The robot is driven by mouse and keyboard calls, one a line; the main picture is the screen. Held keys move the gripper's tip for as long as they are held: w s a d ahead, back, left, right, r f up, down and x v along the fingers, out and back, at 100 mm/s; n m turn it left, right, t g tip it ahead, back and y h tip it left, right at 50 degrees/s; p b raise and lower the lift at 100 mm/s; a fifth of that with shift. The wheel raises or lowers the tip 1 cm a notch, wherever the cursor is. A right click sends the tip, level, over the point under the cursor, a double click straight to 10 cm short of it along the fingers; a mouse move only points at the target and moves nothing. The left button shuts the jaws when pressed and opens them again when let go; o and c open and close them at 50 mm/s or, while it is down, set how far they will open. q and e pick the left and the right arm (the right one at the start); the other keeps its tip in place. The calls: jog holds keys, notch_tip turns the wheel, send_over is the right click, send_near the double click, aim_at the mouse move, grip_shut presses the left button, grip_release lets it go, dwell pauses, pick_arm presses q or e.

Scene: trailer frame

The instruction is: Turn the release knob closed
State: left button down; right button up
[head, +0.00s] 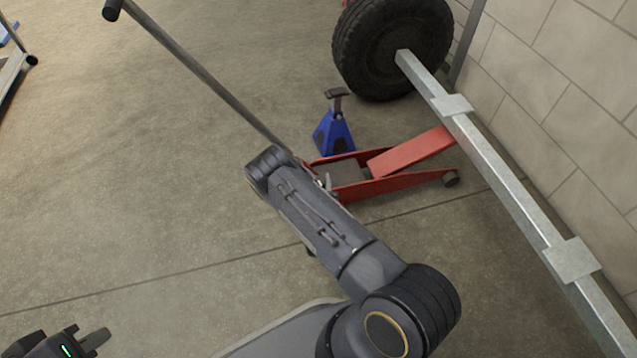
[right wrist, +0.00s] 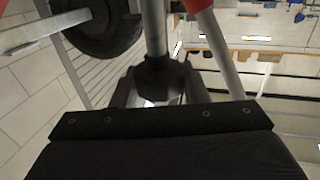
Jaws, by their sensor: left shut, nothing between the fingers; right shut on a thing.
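The red floor jack (head: 396,188) stands on the floor, with its long grey handle (head: 200,78) slanting to the upper left. My right arm covers the jack's rear end and the handle's foot in the head view, so the release knob is hidden there. In the right wrist view my right gripper (right wrist: 160,92) is shut on a dark part, apparently the release knob (right wrist: 160,72), below a grey metal tube. How far the knob is turned cannot be told. My left gripper (head: 96,340) is shut and empty at the lower left, far from the jack.
A blue jack stand (head: 333,131) stands just behind the jack. A black tyre (head: 388,45) and the metal trailer beam (head: 510,185) lie to the right, near a block wall (head: 580,90).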

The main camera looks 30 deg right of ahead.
jog(key=shift+f+m+g+h+b, duration=0.15)
jog(key=shift+m+g+h+b, duration=0.15)
jog(key=shift+m+g+h, duration=0.4)
jog(key=shift+s+h, duration=0.1)
jog(key=shift+h, duration=0.2)
jog(key=o, duration=0.9)
jog(key=shift+o, duration=0.2)
jog(key=p+v, duration=0.2)
jog(key=v, duration=0.5)
jog(key=shift+s+a, duration=0.25)
jog(key=shift+s, duration=0.05)
